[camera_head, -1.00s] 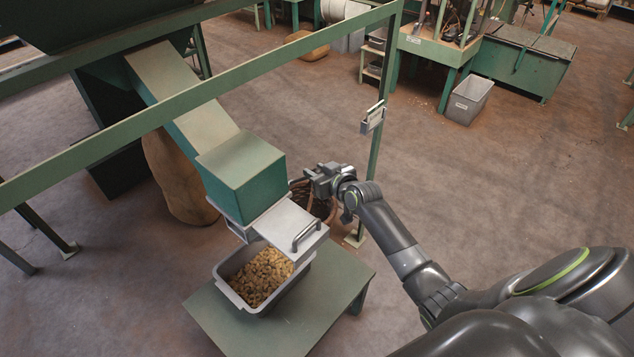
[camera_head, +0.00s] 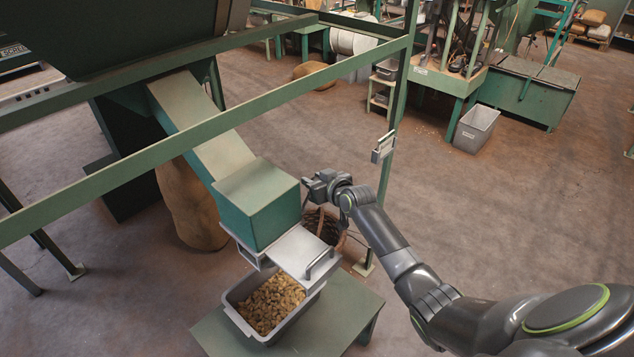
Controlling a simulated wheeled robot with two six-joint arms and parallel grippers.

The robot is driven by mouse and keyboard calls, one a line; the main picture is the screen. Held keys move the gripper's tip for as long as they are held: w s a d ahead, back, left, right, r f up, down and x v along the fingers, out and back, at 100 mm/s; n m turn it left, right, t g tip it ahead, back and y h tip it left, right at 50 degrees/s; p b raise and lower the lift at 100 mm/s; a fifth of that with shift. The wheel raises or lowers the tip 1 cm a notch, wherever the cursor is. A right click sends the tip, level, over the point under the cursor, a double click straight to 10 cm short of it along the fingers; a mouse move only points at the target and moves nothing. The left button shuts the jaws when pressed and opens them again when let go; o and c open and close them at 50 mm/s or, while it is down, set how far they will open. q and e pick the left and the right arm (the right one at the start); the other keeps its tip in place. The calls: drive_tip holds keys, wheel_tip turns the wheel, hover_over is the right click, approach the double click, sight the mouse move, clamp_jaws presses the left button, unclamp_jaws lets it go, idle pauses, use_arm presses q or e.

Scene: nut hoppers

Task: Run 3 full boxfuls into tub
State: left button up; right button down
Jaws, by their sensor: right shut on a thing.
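The box (camera_head: 258,205) is a green housing at the foot of the sloping chute (camera_head: 205,125). Under it, a pale metal slide plate (camera_head: 297,250) with a bar handle (camera_head: 321,264) sticks out to the lower right. The grey tub (camera_head: 243,322) stands below, partly under the plate, with brown nuts (camera_head: 272,302) in it. My right gripper (camera_head: 312,186) is at the box's right upper side, clear of the bar handle. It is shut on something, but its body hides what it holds. My left gripper is not in view.
The tub rests on a low green table (camera_head: 345,312). Open floor lies to the right.

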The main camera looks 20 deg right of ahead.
drive_tip(key=shift+a, duration=0.1)
drive_tip(key=c, duration=1.5)
unclamp_jaws()
drive_tip(key=o, duration=0.4)
drive_tip(key=shift+w+a+f, duration=0.1)
drive_tip(key=shift+w+a, duration=0.05)
drive_tip(key=shift+s+d+r, duration=0.2)
drive_tip(key=shift+s+d, duration=0.1)
drive_tip(key=shift+s, duration=0.45)
drive_tip(key=b+v, duration=0.1)
drive_tip(key=v, duration=1.4)
drive_tip(key=shift+s+a+r+b, duration=0.1)
drive_tip(key=shift+s+r+b, duration=0.15)
drive_tip(key=shift+s+b, duration=0.15)
